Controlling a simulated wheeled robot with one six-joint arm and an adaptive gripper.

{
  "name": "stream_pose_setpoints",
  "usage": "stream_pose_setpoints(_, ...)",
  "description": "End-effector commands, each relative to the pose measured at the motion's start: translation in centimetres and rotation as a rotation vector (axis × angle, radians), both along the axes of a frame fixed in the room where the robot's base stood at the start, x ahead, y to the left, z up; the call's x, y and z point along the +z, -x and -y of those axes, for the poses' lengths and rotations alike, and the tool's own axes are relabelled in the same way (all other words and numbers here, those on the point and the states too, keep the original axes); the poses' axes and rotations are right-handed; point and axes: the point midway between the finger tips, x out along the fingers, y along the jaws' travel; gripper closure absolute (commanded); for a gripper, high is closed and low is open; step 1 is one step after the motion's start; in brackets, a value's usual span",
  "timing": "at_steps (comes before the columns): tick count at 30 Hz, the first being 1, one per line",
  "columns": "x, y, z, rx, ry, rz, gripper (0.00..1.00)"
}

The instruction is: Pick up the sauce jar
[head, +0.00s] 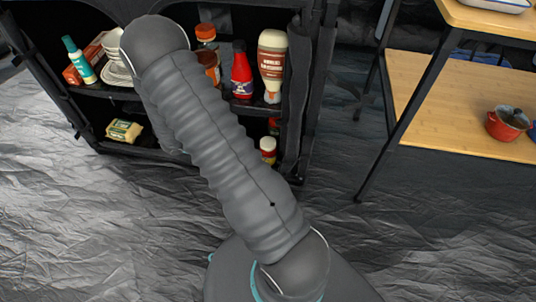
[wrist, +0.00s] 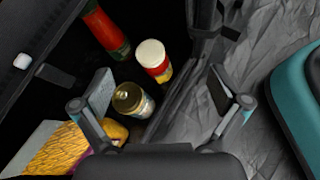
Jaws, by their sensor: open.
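In the wrist view, a jar with a gold lid (wrist: 130,99) stands in the dark lower part of the shelf unit. A second jar with a cream-white lid and a red and yellow label (wrist: 152,56) stands just beyond it; a white-lidded jar also shows low in the unit in the head view (head: 268,147). I cannot tell for certain which one is the sauce jar. My gripper (wrist: 160,92) is open and empty. The gold-lidded jar shows between its fingers, nearer the left one; no contact is visible. In the head view my arm hides the gripper.
A red bottle (wrist: 107,32) stands behind the jars, and a yellow package (wrist: 70,150) lies near the left finger. The black fabric shelf unit (head: 292,120) holds several bottles above. A wooden table (head: 430,110) with a red pot (head: 505,123) stands at right.

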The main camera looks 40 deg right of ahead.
Motion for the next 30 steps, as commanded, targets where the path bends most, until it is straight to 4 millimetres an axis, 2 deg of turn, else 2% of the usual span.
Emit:
stream_pose_setpoints(1,-2.0,-0.1,0.2,0.032,0.015,-0.038,0.02)
stream_pose_setpoints(3,-4.1,-0.4,0.5,0.077,0.035,-0.081,0.02)
stream_pose_setpoints(9,-8.7,-0.9,1.0,0.185,0.077,-0.172,0.02)
stream_pose_setpoints(16,-10.6,-1.0,2.0,0.221,0.090,-0.201,0.02)
stream_pose_setpoints(24,-12.4,-0.7,6.4,0.218,0.089,-0.203,0.02)
stream_pose_setpoints(30,-13.3,-0.7,8.7,0.219,0.089,-0.200,0.02)
